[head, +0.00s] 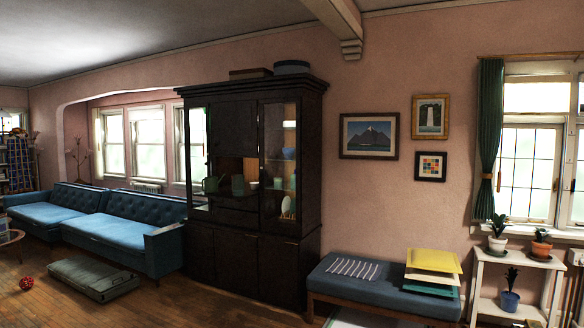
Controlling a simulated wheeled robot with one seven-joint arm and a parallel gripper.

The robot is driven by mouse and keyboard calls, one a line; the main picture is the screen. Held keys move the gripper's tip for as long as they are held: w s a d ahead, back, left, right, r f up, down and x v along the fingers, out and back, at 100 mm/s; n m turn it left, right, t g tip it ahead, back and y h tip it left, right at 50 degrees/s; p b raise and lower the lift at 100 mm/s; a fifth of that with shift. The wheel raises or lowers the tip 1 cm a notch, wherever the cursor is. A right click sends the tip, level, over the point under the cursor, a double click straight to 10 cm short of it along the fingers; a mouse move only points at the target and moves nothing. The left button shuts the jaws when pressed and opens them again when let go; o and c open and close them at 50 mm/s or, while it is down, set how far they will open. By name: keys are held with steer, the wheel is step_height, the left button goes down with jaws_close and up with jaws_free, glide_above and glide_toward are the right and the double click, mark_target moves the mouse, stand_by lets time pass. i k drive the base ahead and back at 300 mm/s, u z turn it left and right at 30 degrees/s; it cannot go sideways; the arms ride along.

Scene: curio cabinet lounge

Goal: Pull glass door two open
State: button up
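A dark wood cabinet (235,110) stands against the pink wall in the middle of the head view. Its upper part has a narrow glass door on the left (197,165) and another on the right (279,140). I cannot tell which of them is door two. The right one looks shut, and shelves with dishes show behind its glass. The left one shows bright window light in its pane; I cannot tell whether it is ajar. Handles are too small to make out. My gripper is not in view.
A blue sofa (118,233) and a low grey case (92,278) on the floor lie left of the cabinet. A white plant stand (516,262) is farther right.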

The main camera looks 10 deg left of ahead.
mark_target(297, 100)
steer(key=u, duration=0.15)
steer(key=i, duration=0.75)
steer(key=u, duration=0.6)
steer(key=i, duration=1.9)
steer(key=u, duration=0.35)
steer(key=i, duration=2.1)
steer(key=z, duration=0.6)
steer(key=i, duration=1.7)
steer(key=z, duration=0.3)
